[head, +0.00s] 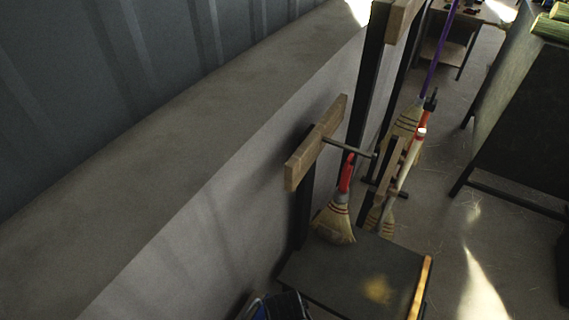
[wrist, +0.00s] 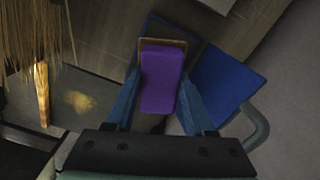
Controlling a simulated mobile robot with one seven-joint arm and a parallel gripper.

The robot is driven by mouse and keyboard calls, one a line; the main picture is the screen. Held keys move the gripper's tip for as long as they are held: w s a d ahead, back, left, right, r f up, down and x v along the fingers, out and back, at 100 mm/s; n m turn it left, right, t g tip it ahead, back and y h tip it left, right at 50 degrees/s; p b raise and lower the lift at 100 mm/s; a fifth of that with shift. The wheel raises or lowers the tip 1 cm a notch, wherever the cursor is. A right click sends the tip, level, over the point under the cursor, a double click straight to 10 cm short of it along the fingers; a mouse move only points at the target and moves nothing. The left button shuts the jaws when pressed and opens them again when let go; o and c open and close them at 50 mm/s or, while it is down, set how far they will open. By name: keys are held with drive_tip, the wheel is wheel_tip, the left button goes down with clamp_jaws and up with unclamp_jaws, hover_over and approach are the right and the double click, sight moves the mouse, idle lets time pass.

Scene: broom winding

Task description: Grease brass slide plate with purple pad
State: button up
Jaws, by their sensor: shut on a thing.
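My gripper (wrist: 160,82) is shut on the purple pad (wrist: 163,76), a block with a brown backing edge, held between two blue fingers in the wrist view. A narrow gold-coloured strip, which looks like the brass slide plate (wrist: 42,95), is at the left of the wrist view, apart from the pad. In the head view the brass slide plate (head: 424,287) runs along the right edge of a dark bench top. A dark and blue shape at the bottom edge of the head view may be my gripper; the pad cannot be made out there.
A red-handled broom (head: 336,218) hangs head down above the dark bench top (head: 335,268); broom straw (wrist: 35,35) fills the wrist view's upper left. A wooden crosspiece (head: 316,143) stands behind. A blue panel (wrist: 225,77) lies right of the pad. Open floor (head: 450,235) is at right.

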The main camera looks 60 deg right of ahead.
drive_tip(key=shift+r+p, duration=1.75)
drive_tip(key=shift+r, duration=0.2)
